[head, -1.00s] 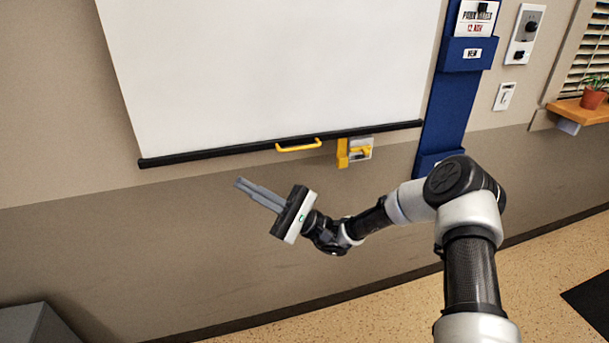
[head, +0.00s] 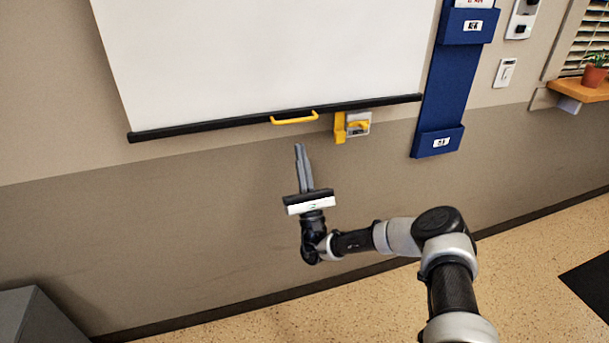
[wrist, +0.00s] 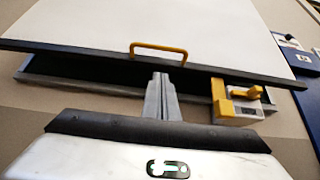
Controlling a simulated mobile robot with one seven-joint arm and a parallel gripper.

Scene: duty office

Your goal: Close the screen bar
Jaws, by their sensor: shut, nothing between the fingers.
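The white screen (head: 260,55) hangs on the wall, and the black screen bar (head: 205,131) runs along its lower edge. A yellow handle (head: 294,118) is fixed at the bar's middle. A yellow latch (head: 341,128) on a grey plate sits just below the bar, right of the handle. My gripper (head: 299,146) is shut and empty, below the handle and apart from it, with its fingers pointing up. In the wrist view the handle (wrist: 158,46) is above the fingertips (wrist: 161,76), the latch (wrist: 222,102) is to the right, and a dark grey-edged channel (wrist: 70,76) shows behind and below the bar.
A blue wall pocket rack (head: 444,85) hangs right of the screen. A wooden shelf (head: 578,90) with a potted plant (head: 594,72) is at the far right. A grey cabinet (head: 35,318) stands at lower left.

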